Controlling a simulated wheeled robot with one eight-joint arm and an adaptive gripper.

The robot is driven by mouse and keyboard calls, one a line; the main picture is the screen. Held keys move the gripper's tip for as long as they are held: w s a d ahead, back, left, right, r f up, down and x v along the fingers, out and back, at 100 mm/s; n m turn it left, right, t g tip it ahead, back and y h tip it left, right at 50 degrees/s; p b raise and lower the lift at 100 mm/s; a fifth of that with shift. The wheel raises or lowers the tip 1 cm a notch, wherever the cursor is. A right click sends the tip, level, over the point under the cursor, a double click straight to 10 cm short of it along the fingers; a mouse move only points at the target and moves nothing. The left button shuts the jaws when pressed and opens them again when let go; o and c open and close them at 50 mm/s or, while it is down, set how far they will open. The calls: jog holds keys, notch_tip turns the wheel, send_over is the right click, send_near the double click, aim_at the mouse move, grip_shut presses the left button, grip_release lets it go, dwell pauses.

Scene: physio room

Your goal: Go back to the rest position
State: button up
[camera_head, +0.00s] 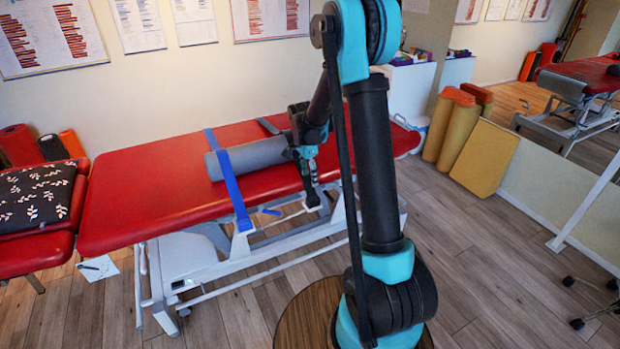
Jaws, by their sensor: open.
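My arm rises in the middle of the head view and bends over at the top, so its end hangs down towards the treatment table. My gripper (313,190) points down near the front edge of the red treatment table (140,205). It is open, and I see nothing held in it. A grey roll (248,157) lies on the table just left of my gripper, with a blue strap (230,182) across it. Part of the roll's right end is hidden behind my arm. I cannot tell whether the gripper touches the table edge.
A red chair with a dark patterned cushion (36,196) stands at the left. Yellow rolls (450,127) and a yellow block (484,158) stand by a mirror at the right. A round wooden top (305,318) lies beneath my arm.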

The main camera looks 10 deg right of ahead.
jog(key=s+d+r+n+t+y, duration=0.1)
jog(key=s+d+r+n, duration=0.2)
jog(key=s, duration=0.5)
jog(key=s+d+r+n+t, duration=0.1)
jog(key=s+r+n, duration=0.3)
jog(key=s, duration=0.3)
jog(key=s+d+f+n+t, duration=0.1)
jog(key=s+n, duration=0.6)
jog(key=s, duration=0.8)
jog(key=shift+d+f+t, duration=0.2)
jog(key=shift+f+t, duration=0.2)
jog(key=shift+f, duration=0.25)
jog(key=shift+w, duration=0.1)
jog(key=shift+c, duration=0.6)
